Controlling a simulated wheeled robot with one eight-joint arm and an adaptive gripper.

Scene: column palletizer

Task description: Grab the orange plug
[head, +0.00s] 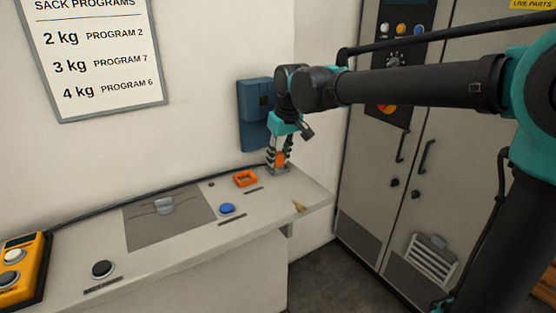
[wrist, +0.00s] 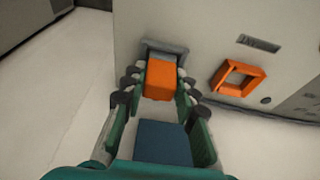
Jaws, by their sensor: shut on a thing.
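The orange plug (head: 280,158) stands at a small grey socket (head: 277,170) near the right end of the bench. My gripper (head: 279,158) is around it from above, its fingers hiding part of it. In the wrist view the orange plug (wrist: 160,79) lies between the two fingers of my gripper (wrist: 158,88), with the grey socket (wrist: 165,48) just beyond it. The fingers are shut on the plug. I cannot tell whether the plug is still seated in the socket.
An orange square frame (head: 245,179) lies on the bench left of the plug; it also shows in the wrist view (wrist: 237,78). A blue button (head: 227,208) and a black button (head: 103,269) are on the bench. A blue wall box (head: 254,112) is behind. Grey cabinets (head: 430,190) stand right.

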